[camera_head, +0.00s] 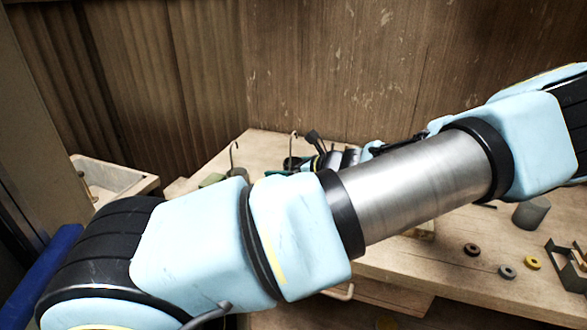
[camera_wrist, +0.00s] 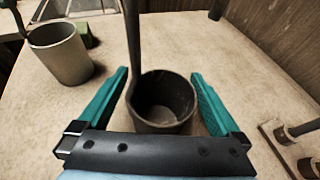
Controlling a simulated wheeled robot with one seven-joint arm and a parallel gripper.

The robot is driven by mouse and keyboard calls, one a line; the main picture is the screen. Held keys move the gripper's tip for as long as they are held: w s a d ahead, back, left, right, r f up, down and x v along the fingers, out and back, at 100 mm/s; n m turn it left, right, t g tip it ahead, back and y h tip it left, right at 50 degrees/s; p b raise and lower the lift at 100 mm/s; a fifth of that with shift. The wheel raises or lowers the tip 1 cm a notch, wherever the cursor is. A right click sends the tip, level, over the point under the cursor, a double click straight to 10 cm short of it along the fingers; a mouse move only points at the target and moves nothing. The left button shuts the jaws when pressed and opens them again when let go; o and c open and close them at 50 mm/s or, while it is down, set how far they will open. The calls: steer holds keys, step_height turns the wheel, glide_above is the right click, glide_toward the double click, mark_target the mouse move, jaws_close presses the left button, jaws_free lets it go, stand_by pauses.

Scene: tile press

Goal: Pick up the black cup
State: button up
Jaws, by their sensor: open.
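In the wrist view the black cup (camera_wrist: 160,122) stands upright on the table, with its dark open mouth toward the camera. My gripper (camera_wrist: 159,74) is open, with one teal finger on each side of the cup. A gap shows between the cup and each finger. A dark rod (camera_wrist: 133,45) rises at the cup's left rim; I cannot tell whether it stands in the cup or behind it. In the head view my arm hides the cup and most of the gripper.
A lighter grey cup (camera_wrist: 60,55) stands left of my gripper, beside a small green block (camera_wrist: 88,36). A wooden piece with pegs (camera_wrist: 286,140) lies at the right. In the head view, rings (camera_head: 507,271), a grey cylinder (camera_head: 530,212) and a metal bracket (camera_head: 567,268) occupy the table's right side.

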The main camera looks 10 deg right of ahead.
steer(key=shift+w+f, duration=0.1)
steer(key=c, duration=1.5)
